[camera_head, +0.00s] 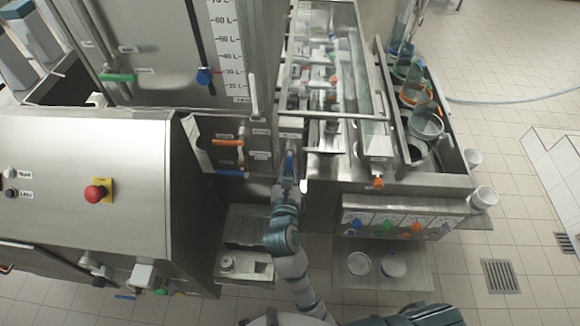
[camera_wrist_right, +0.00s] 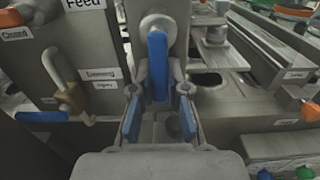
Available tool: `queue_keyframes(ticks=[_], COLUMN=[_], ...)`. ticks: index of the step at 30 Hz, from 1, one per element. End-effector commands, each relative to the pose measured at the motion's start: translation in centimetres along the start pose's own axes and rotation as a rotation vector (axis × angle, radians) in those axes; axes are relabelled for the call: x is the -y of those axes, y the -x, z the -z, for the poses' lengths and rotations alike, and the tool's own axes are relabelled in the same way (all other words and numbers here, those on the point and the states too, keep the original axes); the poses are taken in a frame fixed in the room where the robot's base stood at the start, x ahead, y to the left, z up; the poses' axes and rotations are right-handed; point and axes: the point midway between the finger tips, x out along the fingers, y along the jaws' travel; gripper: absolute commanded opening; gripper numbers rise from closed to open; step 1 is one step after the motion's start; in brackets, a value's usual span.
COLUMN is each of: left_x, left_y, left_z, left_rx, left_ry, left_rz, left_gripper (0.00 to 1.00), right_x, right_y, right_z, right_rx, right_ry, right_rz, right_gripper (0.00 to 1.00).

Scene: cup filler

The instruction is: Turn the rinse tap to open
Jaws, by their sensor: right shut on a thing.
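A blue tap handle (camera_head: 289,165) sits on the front of the steel machine in the head view, below small labels. In the right wrist view the blue tap handle (camera_wrist_right: 157,62) points up and down in front of a round metal fitting. My right gripper (camera_head: 288,184) is at this handle, and its blue-padded fingers (camera_wrist_right: 160,100) stand on both sides of its lower end, shut on it. The handle's lowest part is hard to make out between the fingers. I cannot read a rinse label. My left gripper is not in view.
An orange handle (camera_head: 228,142) is left of my right gripper. Another blue handle (camera_wrist_right: 42,116) shows at the left in the right wrist view, near a brass fitting (camera_wrist_right: 72,98). A panel with coloured knobs (camera_head: 388,224) stands at right. A red button (camera_head: 96,191) is on the left cabinet.

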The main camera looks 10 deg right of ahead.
Motion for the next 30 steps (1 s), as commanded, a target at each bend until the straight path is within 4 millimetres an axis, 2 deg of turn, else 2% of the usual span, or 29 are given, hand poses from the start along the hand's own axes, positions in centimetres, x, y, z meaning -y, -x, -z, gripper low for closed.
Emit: queue_keyframes(ticks=[1, 11, 12, 15, 25, 30], left_x=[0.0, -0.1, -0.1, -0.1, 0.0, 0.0], left_y=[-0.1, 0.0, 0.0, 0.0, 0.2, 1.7], left_z=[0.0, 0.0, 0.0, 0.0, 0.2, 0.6], left_rx=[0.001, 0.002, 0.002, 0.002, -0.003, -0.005], left_ry=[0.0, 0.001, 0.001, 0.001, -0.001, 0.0], left_rz=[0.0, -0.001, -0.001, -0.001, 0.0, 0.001], left_gripper=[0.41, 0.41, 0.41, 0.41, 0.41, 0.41], right_x=[-0.1, -0.1, -0.1, -0.1, 0.0, 0.8], right_y=[0.0, 0.0, 0.0, 0.0, 0.0, 0.0], right_z=[0.5, 0.4, 0.4, 0.3, 0.0, -0.5], right_rx=[-0.011, -0.01, -0.01, -0.007, -0.001, 0.002], right_ry=[-0.003, -0.006, -0.006, -0.006, 0.013, 0.19], right_rz=[-0.002, -0.003, -0.003, -0.003, -0.001, -0.002], right_gripper=[0.0, 0.0, 0.19, 0.41, 0.41, 0.41])
